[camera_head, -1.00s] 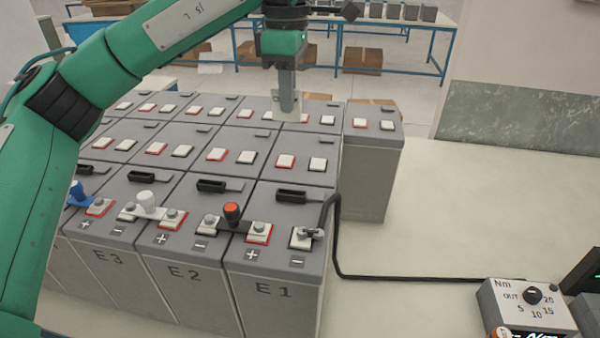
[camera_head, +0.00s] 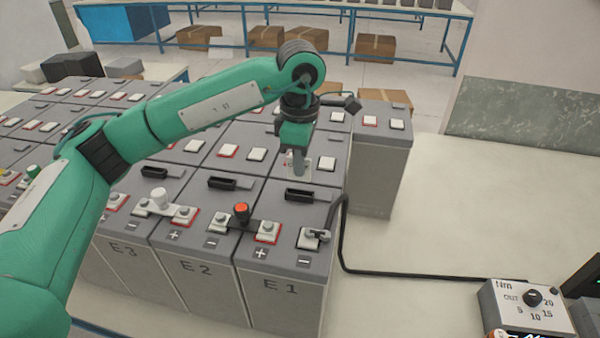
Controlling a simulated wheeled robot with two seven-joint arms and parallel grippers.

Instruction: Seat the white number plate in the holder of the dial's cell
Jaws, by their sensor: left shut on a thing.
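My left gripper (camera_head: 299,165) points down over the cell behind E1, shut on the white number plate. The plate is mostly hidden by the fingers, and any number on it is not readable. The dial box (camera_head: 520,298), marked Nm with a black knob (camera_head: 532,297), lies at the lower right. Its black cable runs to a terminal of cell E1 (camera_head: 284,298). A black holder (camera_head: 307,195) lies on top of E1, just in front of and below the gripper; no plate shows in it.
Cells E2 (camera_head: 200,285) and E3 stand left of E1, with black holders on top. A red-capped post (camera_head: 241,210) and a white-capped post (camera_head: 158,198) stand up near the front terminals. The black cable (camera_head: 343,240) bends beside E1. The table at right (camera_head: 450,215) is largely clear.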

